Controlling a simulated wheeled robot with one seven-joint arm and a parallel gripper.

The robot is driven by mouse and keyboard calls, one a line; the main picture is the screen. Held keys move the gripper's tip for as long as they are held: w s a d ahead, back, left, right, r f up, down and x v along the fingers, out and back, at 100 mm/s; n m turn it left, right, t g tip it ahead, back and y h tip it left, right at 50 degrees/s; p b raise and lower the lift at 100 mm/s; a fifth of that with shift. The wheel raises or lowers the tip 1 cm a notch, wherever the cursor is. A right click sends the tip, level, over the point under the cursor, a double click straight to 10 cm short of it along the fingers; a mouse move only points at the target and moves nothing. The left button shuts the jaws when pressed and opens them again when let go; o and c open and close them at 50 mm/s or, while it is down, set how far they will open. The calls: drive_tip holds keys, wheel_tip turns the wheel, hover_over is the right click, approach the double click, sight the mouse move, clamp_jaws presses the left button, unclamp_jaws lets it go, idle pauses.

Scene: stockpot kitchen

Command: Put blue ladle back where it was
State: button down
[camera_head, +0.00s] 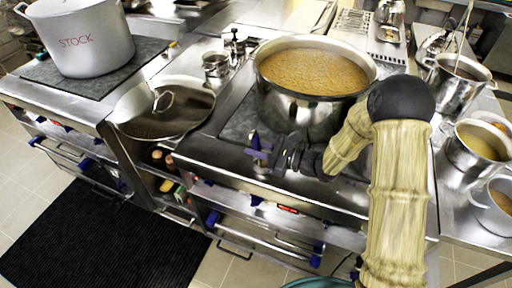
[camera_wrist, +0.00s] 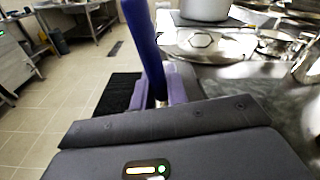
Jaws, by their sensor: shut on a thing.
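My gripper (camera_head: 258,153) is in front of the large pot of brown soup (camera_head: 300,112), above the front edge of the stove. In the wrist view, the blue handle of the ladle (camera_wrist: 144,40) rises between the purple fingers (camera_wrist: 177,85), and the gripper is shut on it. The handle stands nearly upright, leaning a little left at its top. In the head view, the handle is small and hard to tell from the fingers. The ladle's bowl cannot be made out clearly.
A silver lid (camera_head: 165,108) lies left of the soup pot. The STOCK pot (camera_head: 82,40) stands farther left. Several smaller pots, including one with a long handle (camera_head: 458,82), crowd the right counter. A dark mat (camera_head: 85,245) lies on the floor at front left.

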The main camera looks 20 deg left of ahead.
drive_tip(key=shift+f, duration=0.1)
drive_tip(key=c, duration=1.4)
unclamp_jaws()
drive_tip(key=shift+r, duration=0.2)
drive_tip(key=d, duration=0.4)
drive_tip(key=d+b, duration=0.1)
drive_tip(key=d, duration=0.3)
drive_tip(key=s+d+b, duration=0.1)
drive_tip(key=d, duration=0.3)
drive_tip(key=shift+s+r, duration=0.1)
drive_tip(key=shift+r, duration=0.3)
